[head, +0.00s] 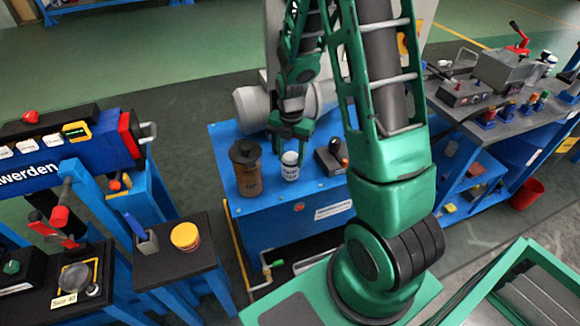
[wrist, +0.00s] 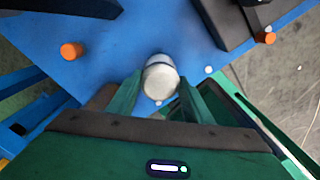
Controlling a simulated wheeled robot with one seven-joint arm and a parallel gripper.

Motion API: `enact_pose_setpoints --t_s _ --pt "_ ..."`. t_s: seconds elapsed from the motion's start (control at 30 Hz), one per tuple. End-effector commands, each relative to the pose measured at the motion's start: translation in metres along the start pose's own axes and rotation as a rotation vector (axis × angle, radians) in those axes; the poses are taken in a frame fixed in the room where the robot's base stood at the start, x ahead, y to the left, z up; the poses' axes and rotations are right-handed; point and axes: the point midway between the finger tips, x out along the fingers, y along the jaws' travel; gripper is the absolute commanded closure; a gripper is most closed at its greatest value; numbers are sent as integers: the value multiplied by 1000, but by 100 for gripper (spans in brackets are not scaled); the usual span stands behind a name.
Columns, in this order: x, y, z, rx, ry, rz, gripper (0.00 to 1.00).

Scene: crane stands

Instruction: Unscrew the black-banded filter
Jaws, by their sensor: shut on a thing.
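The black-banded filter (head: 290,172) is a white upright cylinder with a dark band near its top and dark print below. It stands on the blue bench (head: 225,140). My gripper (head: 289,140) comes down on it from above. In the wrist view the filter's round pale top (wrist: 160,82) lies between the two green fingertips (wrist: 159,92), which are shut on its sides. Its lower part and its thread are hidden in the wrist view.
A brown canister (head: 247,175) with a dark lid stands close left of the filter. A dark block (head: 328,160) with an orange-tipped part stands close right. A grey motor-like cylinder (head: 255,108) is behind. A side table with a yellow tub (head: 185,236) is at left.

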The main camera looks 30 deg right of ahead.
Motion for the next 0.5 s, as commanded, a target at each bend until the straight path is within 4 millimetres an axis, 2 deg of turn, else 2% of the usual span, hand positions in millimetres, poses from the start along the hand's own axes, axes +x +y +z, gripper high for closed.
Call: enact_pose_setpoints --t_s 0.4,0.5 --pt "0 1 -1 -392 1 1 100" --pt "0 1 -1 -439 1 1 100"
